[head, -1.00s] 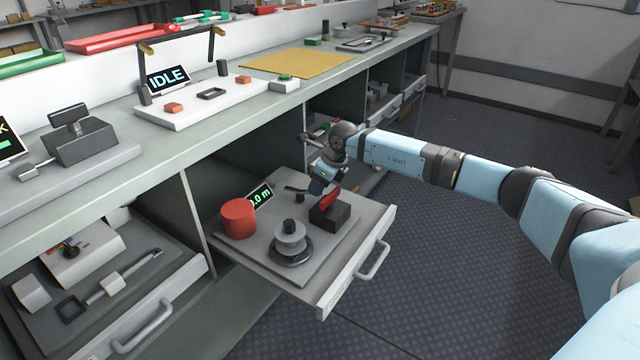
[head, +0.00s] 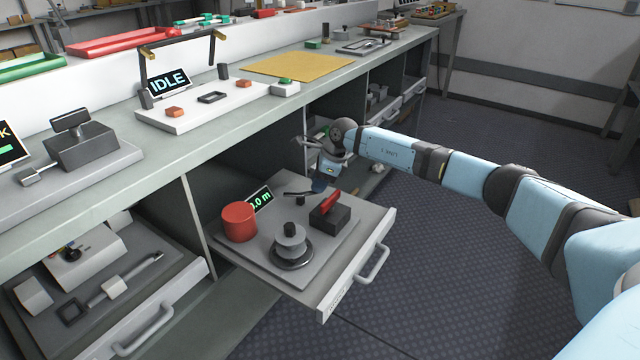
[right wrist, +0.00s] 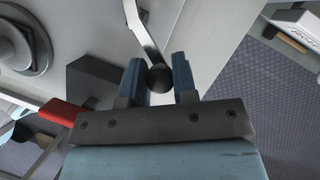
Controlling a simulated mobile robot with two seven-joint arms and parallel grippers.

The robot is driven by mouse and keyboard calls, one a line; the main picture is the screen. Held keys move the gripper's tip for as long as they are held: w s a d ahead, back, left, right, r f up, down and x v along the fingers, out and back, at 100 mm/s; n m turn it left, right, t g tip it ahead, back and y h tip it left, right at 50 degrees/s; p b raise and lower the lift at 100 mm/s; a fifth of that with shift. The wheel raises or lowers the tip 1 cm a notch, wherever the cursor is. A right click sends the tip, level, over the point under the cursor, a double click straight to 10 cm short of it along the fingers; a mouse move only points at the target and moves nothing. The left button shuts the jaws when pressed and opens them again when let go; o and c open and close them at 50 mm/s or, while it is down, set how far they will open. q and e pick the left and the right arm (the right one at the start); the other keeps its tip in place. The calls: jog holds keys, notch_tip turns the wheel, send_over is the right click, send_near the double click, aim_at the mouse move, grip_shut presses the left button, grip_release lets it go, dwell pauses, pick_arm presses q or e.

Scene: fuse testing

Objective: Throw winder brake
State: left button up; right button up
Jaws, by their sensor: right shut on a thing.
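A thin metal lever (right wrist: 143,36) ends in a dark ball knob (right wrist: 160,78) in the right wrist view. My right gripper (right wrist: 158,65) is shut on this knob, one blue finger on each side. In the head view the gripper (head: 318,186) is low over the back right of the open drawer's winder plate, and the knob is hard to make out there. A black block with a red handle (head: 330,202) stands just in front of the gripper. The winder spool (head: 290,238) sits nearer the drawer front. My left gripper is not in view.
The open drawer (head: 375,232) also holds a red cylinder (head: 239,222) and a small display (head: 260,198) with green digits. The bench edge runs above and behind it. Another open drawer (head: 150,318) is at lower left. The floor at right is clear.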

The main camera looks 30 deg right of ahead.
jog(key=shift+w+d+n+g, duration=0.1)
jog(key=shift+w+n+g, duration=0.35)
jog(key=shift+n, duration=0.55)
jog(key=shift+w+n+g+y+b, duration=0.3)
jog(key=shift+w+n+b, duration=0.3)
jog(key=shift+n, duration=0.3)
jog(key=shift+w+f+n+g+b, duration=0.15)
jog(key=shift+w+n+g+b, duration=0.2)
jog(key=shift+n+b, duration=0.45)
jog(key=shift+w+a+n+g+b, duration=0.25)
jog(key=shift+w+n+b, duration=0.2)
jog(key=shift+n, duration=0.55)
jog(key=shift+w+a+n+g+b, duration=0.1)
jog(key=shift+w+n+g+b, duration=0.35)
jog(key=shift+n, duration=0.35)
jog(key=shift+w+a+n+b, duration=0.15)
jog(key=shift+n+b, duration=0.15)
jog(key=shift+n, duration=0.3)
jog(key=shift+w+a+n+g, duration=0.15)
jog(key=shift+n+g, duration=0.25)
jog(key=shift+n, duration=0.2)
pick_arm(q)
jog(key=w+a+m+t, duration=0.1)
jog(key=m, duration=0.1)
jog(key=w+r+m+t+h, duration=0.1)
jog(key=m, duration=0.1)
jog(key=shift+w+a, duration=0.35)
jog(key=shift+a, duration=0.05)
pick_arm(e)
jog(key=shift+a, duration=0.1)
